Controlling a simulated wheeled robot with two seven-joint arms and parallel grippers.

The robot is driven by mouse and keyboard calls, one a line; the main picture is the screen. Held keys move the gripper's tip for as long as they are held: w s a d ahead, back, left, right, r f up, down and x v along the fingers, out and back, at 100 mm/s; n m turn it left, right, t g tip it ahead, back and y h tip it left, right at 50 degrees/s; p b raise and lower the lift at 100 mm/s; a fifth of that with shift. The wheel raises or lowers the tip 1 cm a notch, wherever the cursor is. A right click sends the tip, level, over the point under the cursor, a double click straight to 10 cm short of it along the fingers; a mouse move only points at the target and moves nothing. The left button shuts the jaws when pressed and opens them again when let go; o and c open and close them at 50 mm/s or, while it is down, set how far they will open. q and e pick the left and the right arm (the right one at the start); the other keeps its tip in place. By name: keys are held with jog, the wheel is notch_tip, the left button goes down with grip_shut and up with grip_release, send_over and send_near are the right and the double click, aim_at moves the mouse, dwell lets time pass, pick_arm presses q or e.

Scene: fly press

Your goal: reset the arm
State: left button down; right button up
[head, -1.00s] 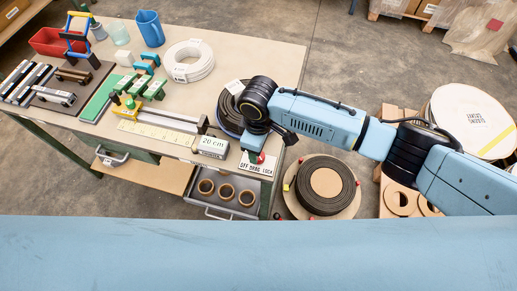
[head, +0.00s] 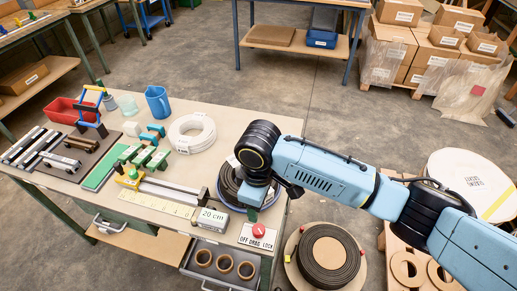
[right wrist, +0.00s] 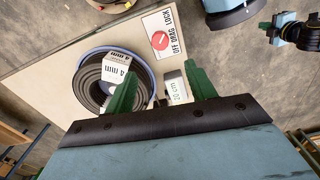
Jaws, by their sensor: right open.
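A white panel marked OFF, DRAG, LOCK (head: 257,241) with a red knob (head: 259,230) lies at the near right corner of the bench. The knob (right wrist: 160,40) also shows in the right wrist view. A block marked 20 cm (head: 212,218) sits left of the panel, at the end of a pale scale strip (head: 165,202) with a metal bar behind it. My right gripper (right wrist: 161,87) is open and empty, its green fingers apart above the coil and block. In the head view its wrist hides part of the coil.
A dark coil (head: 226,182) and a white coil (head: 192,132) lie on the bench. A blue jug (head: 158,102), red bin (head: 70,112) and clamps stand further left and back. An open drawer (head: 222,268) holds several rings. A large reel (head: 326,262) stands right of the bench.

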jog(key=shift+s, duration=0.1)
jog(key=s+f+m+y, duration=0.1)
jog(key=s+m+y, duration=0.25)
jog(key=s, duration=0.45)
jog(key=s+d+f+m+t+h, duration=0.15)
jog(key=s+d+m, duration=0.3)
jog(key=d, duration=0.65)
jog(key=s+d+f+m+t+h, duration=0.15)
jog(key=s+d+m, duration=0.35)
jog(key=d, duration=0.6)
notch_tip(320, 180, down, 25)
jog(key=s+n+b, duration=0.1)
jog(key=s+b, duration=0.1)
jog(key=s+d+f+g+b, duration=0.2)
jog(key=s+d+f, duration=0.1)
jog(key=s+f, duration=1.4)
jog(key=shift+f+n, duration=0.3)
jog(key=shift+f, duration=0.1)
